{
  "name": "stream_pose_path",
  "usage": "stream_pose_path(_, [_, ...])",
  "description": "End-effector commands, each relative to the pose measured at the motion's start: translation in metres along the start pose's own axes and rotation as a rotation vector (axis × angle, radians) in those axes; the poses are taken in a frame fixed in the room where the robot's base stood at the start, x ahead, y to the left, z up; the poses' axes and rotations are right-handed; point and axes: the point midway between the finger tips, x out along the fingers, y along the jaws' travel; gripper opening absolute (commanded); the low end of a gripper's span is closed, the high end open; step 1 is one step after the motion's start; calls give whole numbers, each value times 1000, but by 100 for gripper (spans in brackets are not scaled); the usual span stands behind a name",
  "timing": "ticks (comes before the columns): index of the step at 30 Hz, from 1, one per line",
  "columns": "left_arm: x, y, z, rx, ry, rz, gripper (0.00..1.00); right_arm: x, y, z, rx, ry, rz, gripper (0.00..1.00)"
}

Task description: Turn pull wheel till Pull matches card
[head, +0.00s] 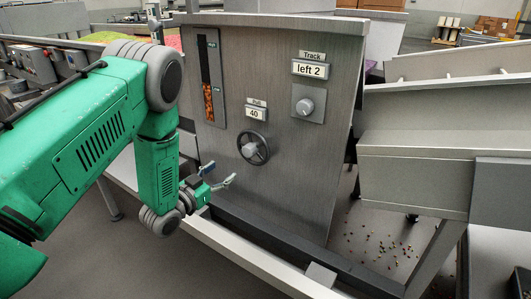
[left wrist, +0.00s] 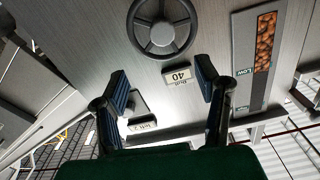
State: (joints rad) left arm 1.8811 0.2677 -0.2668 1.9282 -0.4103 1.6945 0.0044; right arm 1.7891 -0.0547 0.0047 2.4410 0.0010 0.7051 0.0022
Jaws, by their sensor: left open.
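The pull wheel (head: 253,148) is a dark round handwheel with a pale hub on the grey drum panel. The Pull display (head: 254,114) above it reads 40. My left gripper (head: 221,173) is open and empty, low and to the left of the wheel, apart from it. In the left wrist view the wheel (left wrist: 163,25) is at the top, beyond the open fingers (left wrist: 161,75), and the display (left wrist: 178,75) appears upside down between them. I cannot make out a card giving a Pull value. My right gripper is not in view.
A Track display (head: 310,69) reads "left 2" above a round knob (head: 308,103). A level window (head: 211,80) shows orange candy. A metal rail (head: 270,267) runs along the panel's foot. Grey chutes (head: 415,178) stand at right, with small candies scattered on the floor.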

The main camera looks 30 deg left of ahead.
Motion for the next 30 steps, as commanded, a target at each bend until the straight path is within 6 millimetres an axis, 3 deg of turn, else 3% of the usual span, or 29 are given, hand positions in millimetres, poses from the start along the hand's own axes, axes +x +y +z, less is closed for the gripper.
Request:
stream_pose_path(5, [23,-2,2,-2,5,1,58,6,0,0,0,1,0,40])
stream_pose_path(18, [111,-5,6,-8,3,0,58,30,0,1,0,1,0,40])
stream_pose_path(24, [131,-4,5,-7,0,0,58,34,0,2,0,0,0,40])
stream_pose_path(30, [135,-5,4,-9,-1,-1,58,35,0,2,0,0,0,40])
